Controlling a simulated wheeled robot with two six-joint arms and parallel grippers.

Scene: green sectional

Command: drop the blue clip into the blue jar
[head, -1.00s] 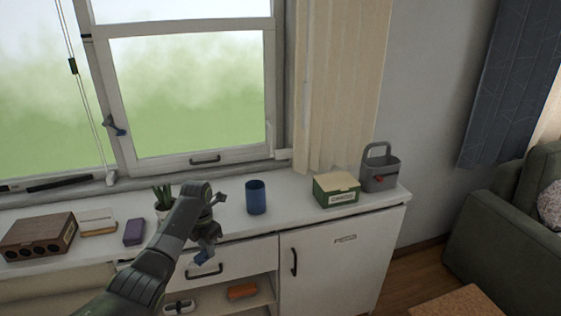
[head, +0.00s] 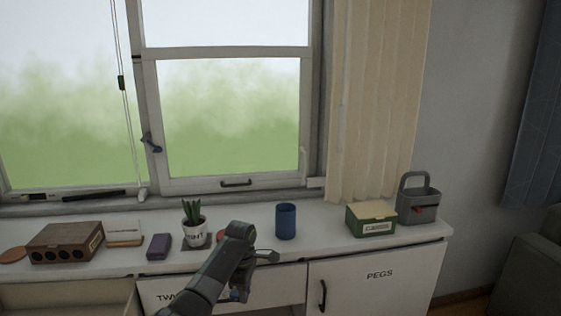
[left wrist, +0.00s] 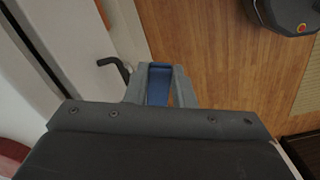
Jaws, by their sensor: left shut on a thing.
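The blue jar (head: 286,221) stands upright on the white cabinet top, below the window. My left gripper (head: 236,290) hangs in front of the cabinet's front edge, left of the jar and lower than its rim. It is shut on the blue clip (left wrist: 158,86), which shows between the fingers in the left wrist view. In the head view only a small blue bit of the clip shows below my wrist. The inside of the jar is hidden. My right gripper is not in view.
A potted plant (head: 193,222) and a purple block (head: 159,246) stand left of the jar. A green box (head: 371,221) and a grey caddy (head: 417,203) stand to its right. The cabinet door (head: 385,285) reads PEGS. A drawer (head: 75,290) at lower left looks open.

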